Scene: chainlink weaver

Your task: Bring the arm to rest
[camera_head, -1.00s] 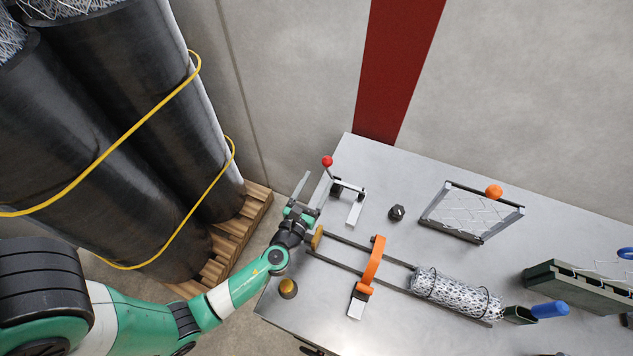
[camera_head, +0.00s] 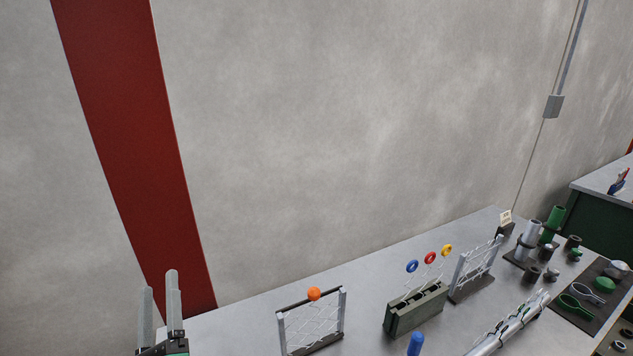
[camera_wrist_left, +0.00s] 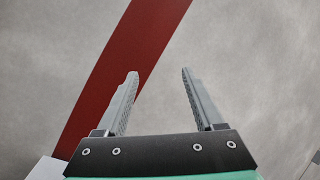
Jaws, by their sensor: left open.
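My left gripper (camera_head: 160,298) stands at the lower left of the head view with its fingers pointing up. In the left wrist view its two grey fingers (camera_wrist_left: 160,90) are apart with nothing between them. The rest of my left arm is below the picture. My right gripper is not in view.
The grey workbench (camera_head: 240,325) runs along the wall. On it stand a mesh frame with an orange knob (camera_head: 314,294), a dark green rack (camera_head: 417,310) with coloured rings, and another mesh frame (camera_head: 475,268). Tubes and tools lie at the right.

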